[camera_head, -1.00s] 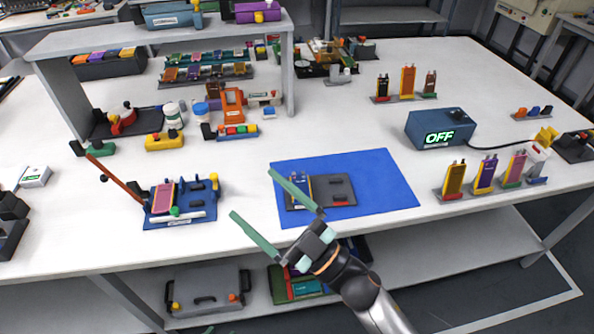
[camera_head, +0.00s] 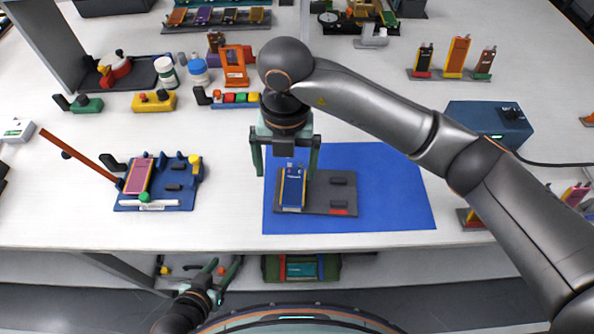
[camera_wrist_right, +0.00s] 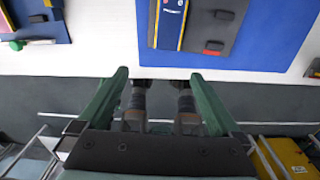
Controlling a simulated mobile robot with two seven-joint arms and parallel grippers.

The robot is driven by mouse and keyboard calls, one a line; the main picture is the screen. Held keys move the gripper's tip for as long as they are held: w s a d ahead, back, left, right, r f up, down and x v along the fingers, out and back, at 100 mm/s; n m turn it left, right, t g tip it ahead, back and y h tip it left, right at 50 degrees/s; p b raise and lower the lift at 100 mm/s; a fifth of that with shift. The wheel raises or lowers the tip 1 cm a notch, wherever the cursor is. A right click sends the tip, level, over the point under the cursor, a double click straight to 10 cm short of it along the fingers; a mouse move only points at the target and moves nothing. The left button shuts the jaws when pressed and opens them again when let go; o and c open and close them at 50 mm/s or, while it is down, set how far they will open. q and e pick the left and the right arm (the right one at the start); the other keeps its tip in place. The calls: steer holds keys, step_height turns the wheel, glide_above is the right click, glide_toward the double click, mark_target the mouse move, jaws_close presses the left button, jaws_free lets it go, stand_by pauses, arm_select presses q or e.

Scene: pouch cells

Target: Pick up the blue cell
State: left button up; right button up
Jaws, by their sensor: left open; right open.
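The blue cell (camera_head: 292,190) stands or lies in the left part of a dark grey fixture (camera_head: 330,197) on a blue mat (camera_head: 395,195). My right gripper (camera_head: 286,174) is open above it, its two green fingers to either side of the cell's upper end in the head view. In the right wrist view the blue cell (camera_wrist_right: 170,22) shows at the top, beyond the open fingers (camera_wrist_right: 160,74), with nothing between their tips. My left gripper (camera_head: 226,262) is open and empty, low in front of the table's front edge.
A blue fixture (camera_head: 177,197) with a pink cell (camera_head: 138,176) and an inclined orange-brown bar stands to the left. A blue box (camera_head: 488,122) with a cable and several upright cells stand to the right. Jars and small parts line the back.

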glide_above(292, 201)
steer(key=f, duration=0.7)
steer(key=shift+a+p, duration=0.2)
steer(key=shift+p, duration=0.15)
steer(key=f, duration=0.2)
steer(key=f+p, duration=0.1)
steer(key=f, duration=0.1)
steer(key=shift+s+d+f, duration=0.1)
steer(key=shift+d+f, duration=0.05)
steer(key=shift+d, duration=0.05)
steer(key=shift+f, duration=0.45)
steer(key=shift+f+b, duration=0.25)
steer(key=shift+b, duration=0.05)
steer(key=shift+c, duration=0.4)
steer(key=c, duration=1.2)
steer(key=shift+c, duration=0.2)
